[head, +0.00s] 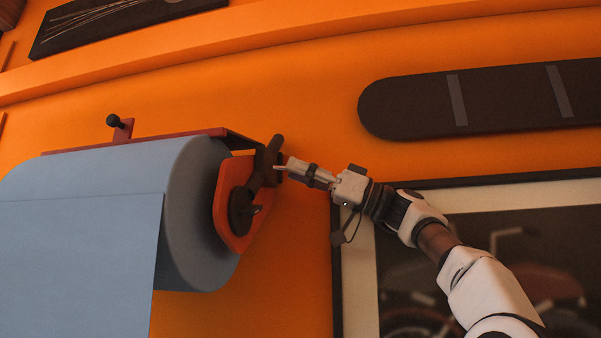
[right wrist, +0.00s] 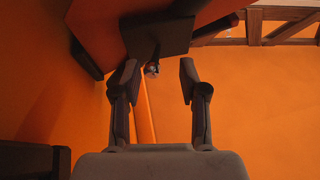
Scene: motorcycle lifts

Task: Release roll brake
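A large blue paper roll (head: 90,210) hangs on a wall holder with a red-orange end plate (head: 228,200). A dark brake lever (head: 266,165) runs from a round hub on this plate up to the right. My right gripper (head: 281,168) is at the upper part of the lever, on its right; I cannot tell whether it touches. In the right wrist view my right gripper (right wrist: 157,80) has its two fingers apart with nothing clearly held. A dark block with a small metal end lies just beyond the fingers, probably part of the lever or holder. My left gripper is not in view.
A red bar with a black knob (head: 114,121) runs above the roll. A framed picture (head: 480,190) hangs behind my right arm, and a dark board with two grey stripes (head: 500,100) is above it. The orange wall is close behind.

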